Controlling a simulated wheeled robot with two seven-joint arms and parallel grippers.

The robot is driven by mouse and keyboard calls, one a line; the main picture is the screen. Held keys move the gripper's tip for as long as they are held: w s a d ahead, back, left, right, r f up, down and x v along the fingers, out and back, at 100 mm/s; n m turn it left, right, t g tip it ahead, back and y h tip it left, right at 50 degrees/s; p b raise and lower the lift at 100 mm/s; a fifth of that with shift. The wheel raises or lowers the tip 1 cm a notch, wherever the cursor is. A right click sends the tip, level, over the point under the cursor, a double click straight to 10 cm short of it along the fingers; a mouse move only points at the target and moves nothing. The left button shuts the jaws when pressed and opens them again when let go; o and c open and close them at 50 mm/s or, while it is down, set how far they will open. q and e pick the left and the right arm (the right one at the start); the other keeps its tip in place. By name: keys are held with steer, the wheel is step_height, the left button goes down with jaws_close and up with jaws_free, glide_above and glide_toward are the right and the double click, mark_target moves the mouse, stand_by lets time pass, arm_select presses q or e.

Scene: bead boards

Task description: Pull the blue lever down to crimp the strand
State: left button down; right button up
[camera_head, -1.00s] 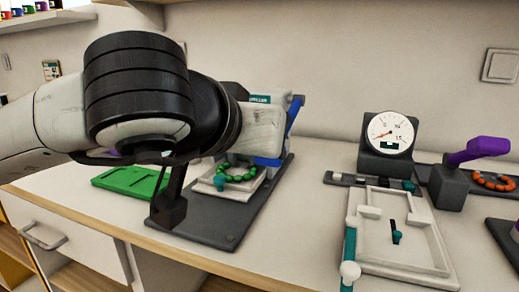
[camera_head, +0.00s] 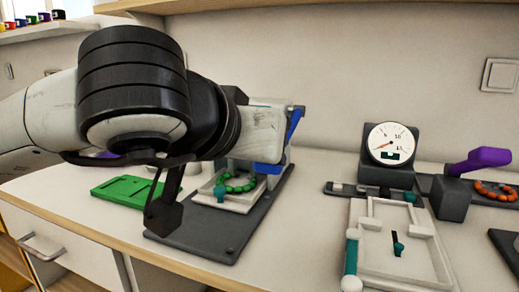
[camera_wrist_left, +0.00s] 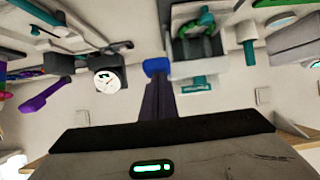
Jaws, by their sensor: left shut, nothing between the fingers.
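The blue lever (camera_head: 293,124) is on the right side of the white crimping press, its upper end raised and angled. A blue part (camera_head: 268,169) shows lower on the press. A green bead strand (camera_head: 237,184) lies curved on the press's pale tray. My left gripper (camera_head: 160,213) is shut and empty, hanging in front of and left of the strand in the head view, apart from the lever. In the left wrist view its dark fingers (camera_wrist_left: 157,98) point toward a blue part (camera_wrist_left: 156,66); whether they touch is unclear. My left arm hides part of the press. My right gripper is not seen.
A dark base plate (camera_head: 212,237) carries the press. A green tray (camera_head: 123,189) lies left. To the right stand a dial gauge (camera_head: 391,143), a pale jig (camera_head: 381,262) with a teal bar, and a purple lever (camera_head: 482,160). Some counter between press and jig is clear.

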arm_select(q)
steer(key=s+f+v, duration=0.1)
steer(key=f+v, duration=0.1)
steer(key=v, duration=0.8)
steer(key=shift+s+a+p, duration=0.3)
steer(key=shift+a+p, duration=0.05)
steer(key=shift+p, duration=0.1)
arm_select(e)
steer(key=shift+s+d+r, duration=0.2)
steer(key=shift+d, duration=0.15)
arm_select(q)
steer(key=shift+r, duration=0.15)
